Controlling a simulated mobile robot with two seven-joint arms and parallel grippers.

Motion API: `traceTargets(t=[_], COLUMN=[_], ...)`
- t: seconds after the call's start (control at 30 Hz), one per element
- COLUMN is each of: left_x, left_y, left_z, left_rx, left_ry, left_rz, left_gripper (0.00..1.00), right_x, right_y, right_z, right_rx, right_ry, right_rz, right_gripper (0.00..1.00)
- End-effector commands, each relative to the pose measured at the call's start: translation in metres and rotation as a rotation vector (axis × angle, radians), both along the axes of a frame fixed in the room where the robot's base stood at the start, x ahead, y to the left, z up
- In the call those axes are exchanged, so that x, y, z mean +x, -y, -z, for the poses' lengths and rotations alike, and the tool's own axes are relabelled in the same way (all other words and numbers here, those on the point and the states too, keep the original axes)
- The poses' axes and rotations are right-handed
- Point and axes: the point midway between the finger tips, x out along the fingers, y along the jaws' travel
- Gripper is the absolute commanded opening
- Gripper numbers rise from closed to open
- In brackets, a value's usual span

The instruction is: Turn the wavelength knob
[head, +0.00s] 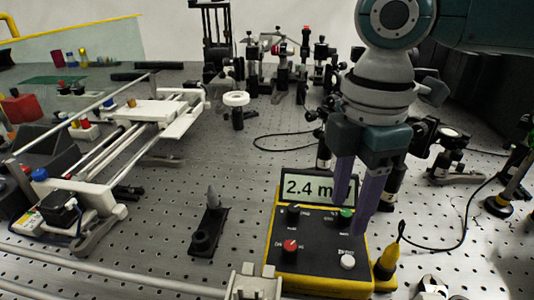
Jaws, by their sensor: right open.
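The black control box (318,256) with a yellow rim stands at the lower middle of the head view. Its display (305,188) reads "2.4 m", with the rest covered by my gripper. On its face are a red knob (290,246), a white knob (348,261), a black knob (293,214) and a green knob (346,214). The small labels are too blurred to tell which knob sets the wavelength. My right gripper (350,216) points down with its purple fingers apart, one in view on each side of the green knob. Contact cannot be told. My left gripper is not in view.
A yellow cone-tipped object (386,265) stands right of the box. A dark mount with a grey tip (209,228) stands to its left. Optical posts (284,75) crowd the back, and a white rail frame (130,140) fills the left. The perforated bench (215,150) has free room at mid-left.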

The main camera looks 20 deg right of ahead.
Motion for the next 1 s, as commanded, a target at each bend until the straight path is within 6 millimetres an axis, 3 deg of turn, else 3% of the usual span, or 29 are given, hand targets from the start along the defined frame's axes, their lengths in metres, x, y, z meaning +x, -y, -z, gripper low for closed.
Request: traceTargets(t=[0.37,0.8,1.0], left_x=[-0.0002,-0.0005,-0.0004], left_y=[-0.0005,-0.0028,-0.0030], left_z=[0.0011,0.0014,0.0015], left_rx=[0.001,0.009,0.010], left_ry=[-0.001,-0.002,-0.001], left_rz=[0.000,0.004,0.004], left_gripper=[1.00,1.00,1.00], right_x=[0.0001,0.0001,0.0001], right_y=[-0.0003,-0.0002,-0.0002], right_z=[0.0073,0.0070,0.0069], right_rx=[0.000,0.000,0.001], right_ry=[0.001,0.001,0.001], right_rz=[-0.001,0.000,0.000], right_gripper=[0.52,0.03,0.00])
